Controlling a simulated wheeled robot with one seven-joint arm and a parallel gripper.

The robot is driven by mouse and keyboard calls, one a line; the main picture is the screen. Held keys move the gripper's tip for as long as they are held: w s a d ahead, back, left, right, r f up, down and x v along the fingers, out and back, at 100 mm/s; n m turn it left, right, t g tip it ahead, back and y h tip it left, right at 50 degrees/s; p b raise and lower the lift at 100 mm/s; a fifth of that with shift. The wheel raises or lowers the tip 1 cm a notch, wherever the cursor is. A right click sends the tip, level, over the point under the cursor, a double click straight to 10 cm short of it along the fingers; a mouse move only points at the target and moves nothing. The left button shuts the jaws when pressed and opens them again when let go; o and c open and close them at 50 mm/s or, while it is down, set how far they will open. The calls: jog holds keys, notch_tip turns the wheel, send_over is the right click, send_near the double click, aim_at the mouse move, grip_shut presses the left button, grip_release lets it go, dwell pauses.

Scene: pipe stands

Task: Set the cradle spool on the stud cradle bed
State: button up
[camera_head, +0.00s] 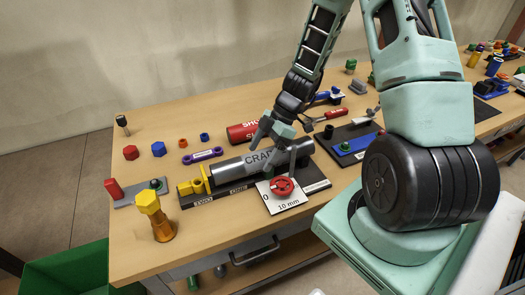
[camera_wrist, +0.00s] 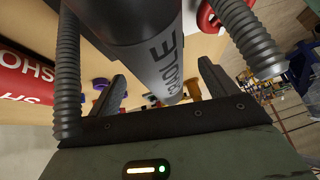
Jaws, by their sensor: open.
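The cradle spool (camera_head: 232,173) is a thick grey cylinder with dark ends, marked CRADLE. It lies lengthwise over a dark base plate with yellow blocks at its left end, which looks like the stud cradle bed (camera_head: 318,186). Whether it is fully seated cannot be told. My gripper (camera_head: 276,143) is over the spool's right part, jaws open, one finger on each side. In the wrist view the spool (camera_wrist: 145,42) runs between the open fingers (camera_wrist: 162,80), and gaps show beside it. The spool's underside is hidden.
A red handwheel (camera_head: 282,186) on a white 10 mm plate stands close in front of the spool. A red SHORT cylinder (camera_head: 242,132) lies behind it. A yellow-topped post (camera_head: 153,213) stands at the front left. A purple link (camera_head: 203,155) and small nuts lie at the back left.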

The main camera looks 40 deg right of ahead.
jog(key=shift+p+v, duration=1.5)
jog(key=shift+v, duration=2.05)
jog(key=shift+a, duration=0.15)
jog(key=shift+m+g+h, duration=0.3)
jog(key=shift+g+h, duration=0.2)
jog(key=shift+g, duration=0.2)
jog(key=a+r, duration=0.1)
jog(key=a, duration=0.1)
jog(key=a+r, duration=0.1)
jog(key=a, duration=0.2)
jog(key=s+a+r, duration=0.1)
jog(key=a, duration=0.1)
jog(key=shift+a+b, duration=0.25)
jog(key=shift+b, duration=0.15)
jog(key=s+a+r+m+h+b, duration=0.1)
jog(key=s+a+r+m+h, duration=0.1)
jog(key=s+a, duration=0.6)
jog(key=s+a+r+m+t+h+b, duration=0.1)
jog(key=s+a+r+m+h, duration=0.2)
jog(key=s+a+r, duration=0.3)
jog(key=s+a, duration=0.3)
jog(key=shift+s+a+m+b, duration=0.2)
jog(key=shift+a+m+b, duration=0.1)
jog(key=shift+m, duration=0.1)
jog(key=shift+r, duration=0.1)
